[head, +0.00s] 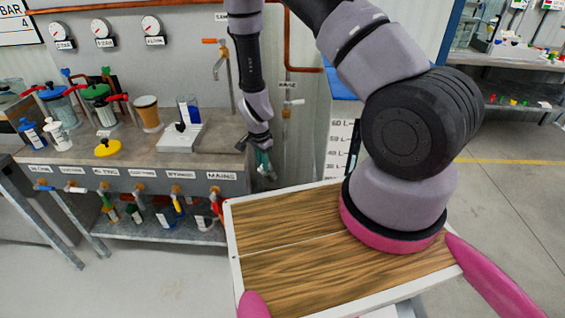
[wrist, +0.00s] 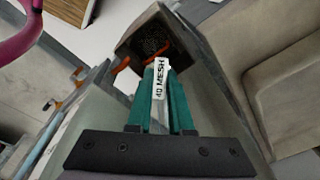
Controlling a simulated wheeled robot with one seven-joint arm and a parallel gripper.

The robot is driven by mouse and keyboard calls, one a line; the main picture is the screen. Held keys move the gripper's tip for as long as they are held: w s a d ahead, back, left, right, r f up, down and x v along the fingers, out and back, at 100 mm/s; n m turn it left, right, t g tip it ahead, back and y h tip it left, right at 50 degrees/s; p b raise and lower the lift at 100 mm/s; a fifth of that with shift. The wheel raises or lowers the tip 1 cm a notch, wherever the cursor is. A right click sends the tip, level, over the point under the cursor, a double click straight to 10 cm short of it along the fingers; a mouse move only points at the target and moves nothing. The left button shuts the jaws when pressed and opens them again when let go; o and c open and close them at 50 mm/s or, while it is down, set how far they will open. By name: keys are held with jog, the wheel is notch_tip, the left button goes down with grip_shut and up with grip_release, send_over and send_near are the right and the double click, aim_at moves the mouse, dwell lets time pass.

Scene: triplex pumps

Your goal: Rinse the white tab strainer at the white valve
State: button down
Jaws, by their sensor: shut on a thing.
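My gripper (head: 264,168) hangs past the right end of the grey bench, low and to the left of a wall valve with a white lever (head: 293,103). In the wrist view its two teal fingers (wrist: 162,75) are shut on a white tab (wrist: 159,88) marked "40 MESH", the tab of the strainer. The strainer's body cannot be made out clearly in either view. Beyond the fingertips is a dark, speckled, box-like hollow (wrist: 152,42), with orange parts beside it. I cannot tell whether the strainer touches it. No water is visible.
The bench (head: 200,152) carries coloured-lid pots, bottles and a yellow disc (head: 108,148). Several small valves line its front edge, one with a white handle (head: 75,189). An orange-handled tap (head: 215,55) is on the wall. My wooden-topped base is at front; clear floor lies right.

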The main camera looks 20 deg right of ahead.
jog(key=s+a+r, duration=0.3)
jog(key=a+r, duration=0.1)
dwell(0.5)
dwell(0.6)
